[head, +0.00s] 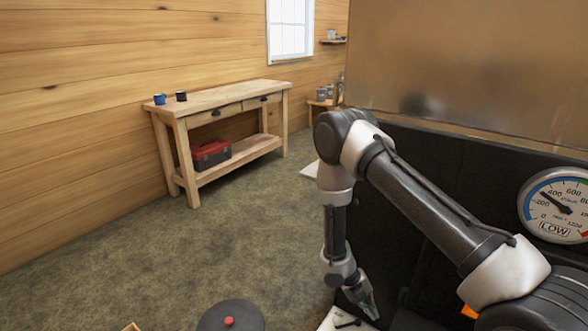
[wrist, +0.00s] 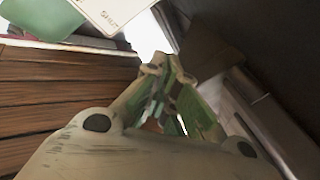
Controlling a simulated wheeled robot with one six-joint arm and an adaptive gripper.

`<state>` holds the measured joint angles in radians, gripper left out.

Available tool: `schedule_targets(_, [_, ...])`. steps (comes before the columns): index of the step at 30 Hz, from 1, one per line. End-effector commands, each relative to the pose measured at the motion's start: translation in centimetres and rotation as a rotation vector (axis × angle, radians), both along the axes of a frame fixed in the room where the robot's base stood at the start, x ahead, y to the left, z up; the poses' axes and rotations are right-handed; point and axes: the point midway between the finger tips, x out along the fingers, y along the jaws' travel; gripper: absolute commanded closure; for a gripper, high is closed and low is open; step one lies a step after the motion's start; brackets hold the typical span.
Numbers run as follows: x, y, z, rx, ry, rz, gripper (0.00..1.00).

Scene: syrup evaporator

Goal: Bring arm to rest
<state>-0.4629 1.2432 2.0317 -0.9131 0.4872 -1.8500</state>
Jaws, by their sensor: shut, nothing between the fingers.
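My gripper (head: 364,297) hangs at the lower middle of the head view, below my bent arm, close to the dark side of the evaporator (head: 440,170). In the wrist view my gripper (wrist: 165,108) points away from the camera, with its greenish fingers together and nothing seen between them. A pale surface (head: 345,320) with a dark item on it lies just below the gripper at the bottom edge of the head view. The arm's lower part hides some of the evaporator side.
A round dial gauge (head: 557,205) is on the evaporator at the right. A wooden workbench (head: 225,97) along the left wall bears two small cups, with a red toolbox (head: 211,153) on its shelf. A dark round lid (head: 231,316) with a red knob is at the bottom. The middle floor is clear.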

Motion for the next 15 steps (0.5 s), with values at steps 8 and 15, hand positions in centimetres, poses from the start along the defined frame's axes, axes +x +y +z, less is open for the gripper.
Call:
schedule_targets(8, [-0.4, -3.6, 16.7, -0.306, -0.578, -1.086, 1.0])
schedule_targets(15, [-3.5, -6.1, 30.4, -0.45, -0.896, -1.882, 1.0])
